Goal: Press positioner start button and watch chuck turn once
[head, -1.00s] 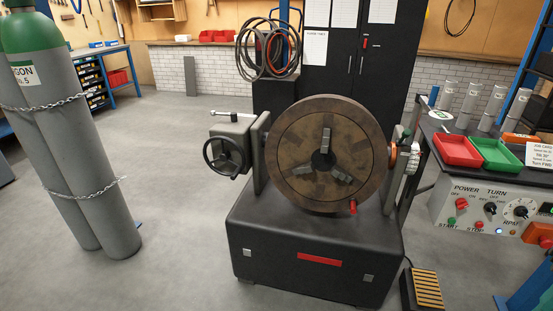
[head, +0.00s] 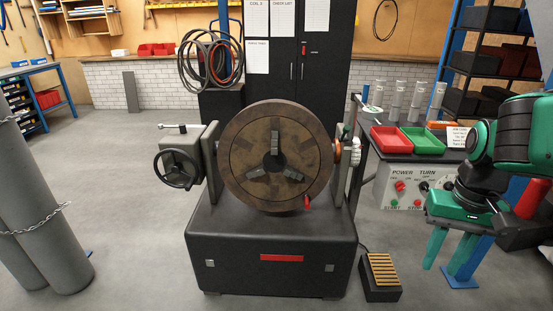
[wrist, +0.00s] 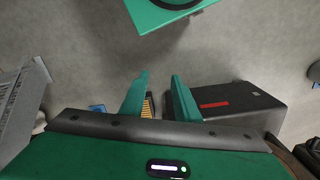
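The positioner's round brown chuck (head: 240,185) stands upright on a black base (head: 225,245) in the middle of the head view, with three grey jaws and a red handle low on its rim. The grey control panel (head: 383,183) is to its right. The green start button (head: 394,204) shows at the panel's lower left, with the red stop button (head: 417,203) beside it.
A foot pedal (head: 381,276) lies on the floor right of the base. Red (head: 390,139) and green trays (head: 424,140) sit on the bench above the panel. Grey gas cylinders (head: 40,215) stand at left. Floor between cylinders and base is clear.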

